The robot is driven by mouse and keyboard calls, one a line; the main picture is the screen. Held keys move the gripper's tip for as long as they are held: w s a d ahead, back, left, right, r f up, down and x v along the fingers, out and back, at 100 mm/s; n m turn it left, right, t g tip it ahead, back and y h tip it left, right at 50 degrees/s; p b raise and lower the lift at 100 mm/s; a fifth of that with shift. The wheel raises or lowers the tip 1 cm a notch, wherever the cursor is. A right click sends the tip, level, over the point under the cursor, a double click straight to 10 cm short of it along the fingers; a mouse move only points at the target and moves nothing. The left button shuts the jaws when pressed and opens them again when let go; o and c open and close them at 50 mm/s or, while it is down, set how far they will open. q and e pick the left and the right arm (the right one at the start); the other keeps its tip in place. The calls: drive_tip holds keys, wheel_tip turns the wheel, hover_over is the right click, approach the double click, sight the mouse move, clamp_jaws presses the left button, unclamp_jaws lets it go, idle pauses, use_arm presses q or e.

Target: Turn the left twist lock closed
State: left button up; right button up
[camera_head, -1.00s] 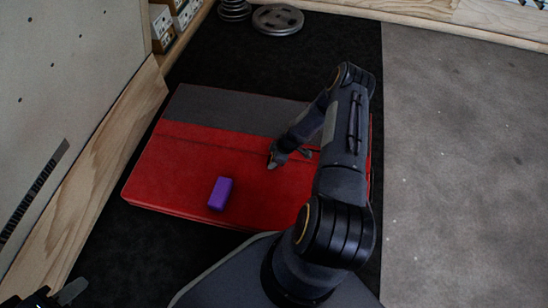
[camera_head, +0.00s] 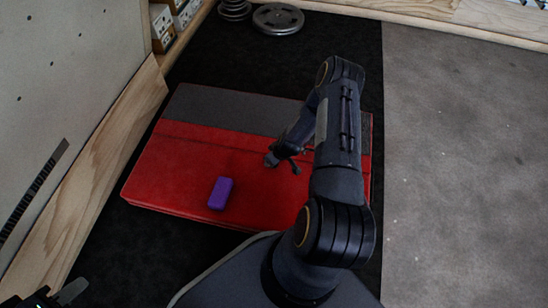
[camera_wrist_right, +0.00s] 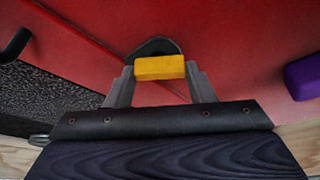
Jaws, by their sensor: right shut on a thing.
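A yellow block-shaped piece (camera_wrist_right: 160,68), which looks like the twist lock, sits between the fingertips of my right gripper (camera_wrist_right: 160,75) in the right wrist view. The gripper is shut on it. A dark grey rounded part shows just behind the piece, against the red pad (camera_wrist_right: 235,60). In the head view my right gripper (camera_head: 271,160) is low over the red and grey pad (camera_head: 165,165), and the yellow piece is hidden there. My left gripper (camera_head: 58,293) is only partly in view at the lower left corner, away from the pad.
A purple block (camera_head: 221,193) lies on the pad left of my right gripper. A dark hook-like part (camera_wrist_right: 14,46) shows at the upper left of the wrist view. Weight plates (camera_head: 278,18) lie at the back. A wood-edged panel (camera_head: 85,165) stands at the left. The grey floor at right is clear.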

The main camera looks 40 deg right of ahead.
drive_tip(key=m, duration=0.1)
drive_tip(key=m+h, duration=0.1)
drive_tip(key=m, duration=0.1)
drive_tip(key=m+h, duration=0.1)
drive_tip(key=m, duration=0.1)
drive_tip(key=shift+a+g, duration=0.25)
drive_tip(key=shift+g, duration=0.05)
drive_tip(key=m, duration=0.3)
drive_tip(key=m+g+h, duration=0.1)
drive_tip(key=m, duration=0.1)
drive_tip(key=shift+w+m+h+p, duration=0.1)
drive_tip(key=shift+m+h+p, duration=0.2)
drive_tip(key=shift+m, duration=0.1)
drive_tip(key=o, duration=1)
drive_tip(key=shift+r, duration=0.1)
drive_tip(key=p+v, duration=0.3)
drive_tip(key=v, duration=0.4)
drive_tip(key=shift+a+r, duration=0.2)
drive_tip(key=shift+r, duration=0.15)
